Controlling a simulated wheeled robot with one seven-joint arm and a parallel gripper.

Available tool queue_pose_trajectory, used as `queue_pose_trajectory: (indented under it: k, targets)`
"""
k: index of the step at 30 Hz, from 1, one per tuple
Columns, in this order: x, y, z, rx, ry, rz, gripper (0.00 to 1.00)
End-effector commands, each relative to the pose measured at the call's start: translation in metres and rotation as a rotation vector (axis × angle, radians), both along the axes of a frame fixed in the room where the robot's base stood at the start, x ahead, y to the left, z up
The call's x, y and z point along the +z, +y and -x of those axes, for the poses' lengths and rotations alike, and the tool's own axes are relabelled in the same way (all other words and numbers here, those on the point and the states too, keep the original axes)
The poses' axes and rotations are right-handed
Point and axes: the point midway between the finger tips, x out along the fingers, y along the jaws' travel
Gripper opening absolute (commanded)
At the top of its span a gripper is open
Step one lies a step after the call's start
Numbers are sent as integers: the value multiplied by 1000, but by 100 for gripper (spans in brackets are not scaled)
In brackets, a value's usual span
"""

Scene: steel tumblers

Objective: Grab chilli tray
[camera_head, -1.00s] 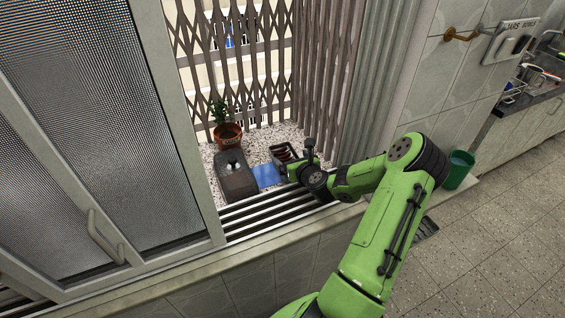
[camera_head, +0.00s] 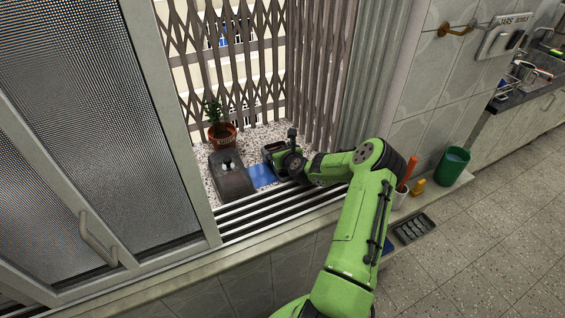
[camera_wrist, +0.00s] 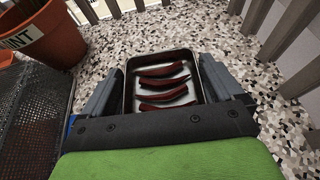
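The chilli tray (camera_wrist: 143,63) is a small dark-rimmed metal tray with several dark red chillies (camera_wrist: 162,84) in it. It stands on the speckled window ledge; in the head view it (camera_head: 269,149) is partly hidden by my gripper. My gripper (camera_wrist: 163,68) is at the tray, one grey finger along its left side and one along its right. The fingers are spread wide, very near the side walls; contact cannot be made out. The near end of the tray is hidden behind the gripper body.
A dark mesh-covered box (camera_head: 232,178) and a blue cloth or mat (camera_head: 262,176) lie left of the tray. A potted plant (camera_head: 222,137) stands behind the box. Metal grille bars (camera_head: 262,80) close off the back, and track rails (camera_head: 265,207) run along the front.

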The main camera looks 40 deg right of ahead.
Motion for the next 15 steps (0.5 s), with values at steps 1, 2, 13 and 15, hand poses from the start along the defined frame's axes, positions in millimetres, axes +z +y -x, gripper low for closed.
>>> queue_pose_trajectory:
  k: [1,2,13,15]
  targets:
    - [0,0,0,0,1,1,60]
    - [0,0,0,0,1,1,56]
    - [14,0,0,1,-2,4,56]
    - [27,0,0,1,-1,5,56]
